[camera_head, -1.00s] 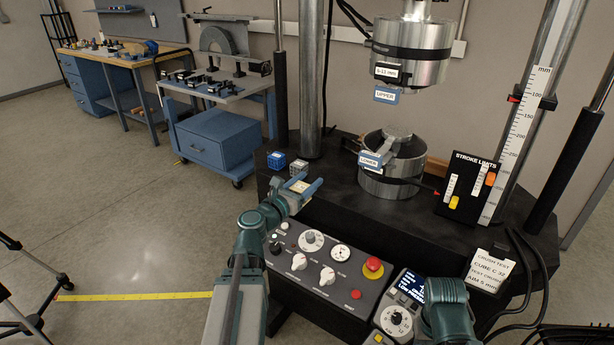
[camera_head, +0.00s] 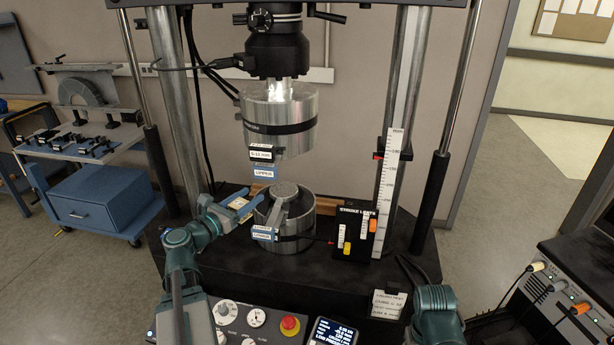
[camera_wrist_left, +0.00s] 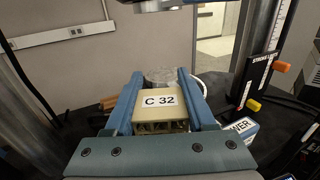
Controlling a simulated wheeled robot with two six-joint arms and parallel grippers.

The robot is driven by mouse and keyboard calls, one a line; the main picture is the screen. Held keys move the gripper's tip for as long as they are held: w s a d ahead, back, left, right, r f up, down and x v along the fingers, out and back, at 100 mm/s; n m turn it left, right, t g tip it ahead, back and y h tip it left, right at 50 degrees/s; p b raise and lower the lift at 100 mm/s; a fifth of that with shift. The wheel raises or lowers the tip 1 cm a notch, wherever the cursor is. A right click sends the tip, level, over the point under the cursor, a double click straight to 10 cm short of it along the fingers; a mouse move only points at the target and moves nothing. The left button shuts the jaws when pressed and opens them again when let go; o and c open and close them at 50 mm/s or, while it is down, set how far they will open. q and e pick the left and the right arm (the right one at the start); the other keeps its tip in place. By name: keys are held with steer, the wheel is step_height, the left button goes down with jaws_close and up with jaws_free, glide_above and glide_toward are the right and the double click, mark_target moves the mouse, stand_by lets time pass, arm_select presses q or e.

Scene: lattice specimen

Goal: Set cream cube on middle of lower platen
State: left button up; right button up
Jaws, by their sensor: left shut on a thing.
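My left gripper (camera_head: 246,206) is shut on the cream cube (camera_head: 238,203), just left of the lower platen in the head view. In the left wrist view the cream cube (camera_wrist_left: 158,112), labelled C 32, sits between the blue fingers. The lower platen (camera_head: 298,232) is a metal cylinder with a round grey top and a strap around it. Its top (camera_wrist_left: 162,75) shows beyond the fingertips in the wrist view. I cannot tell the exact height of the cube over the platen. My right arm shows at the lower right; its gripper is out of view.
The upper platen (camera_head: 290,120) hangs above the lower one with an open gap. A stroke limits panel (camera_head: 356,233) and a scale (camera_head: 391,190) stand to the right. Steel columns flank the platens. The control panel (camera_head: 250,325) lies in front.

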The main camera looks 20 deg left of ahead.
arm_select(q)
steer(key=w+d, duration=0.1)
steer(key=w, duration=0.9)
steer(key=w+d, duration=0.1)
steer(key=w, duration=0.3)
steer(key=shift+w+d+r, duration=0.15)
steer(key=shift+w+d, duration=0.15)
steer(key=shift+w, duration=0.1)
steer(key=w, duration=0.3)
steer(key=shift+w+d+f, duration=0.2)
steer(key=shift+w+d, duration=0.1)
steer(key=shift+w, duration=0.05)
steer(key=shift+s+f+b, duration=0.2)
steer(key=shift+f+b, duration=0.45)
steer(key=shift+b, duration=0.25)
steer(key=shift+r, duration=0.1)
steer(key=shift+f, duration=0.2)
steer(key=o, duration=1.3)
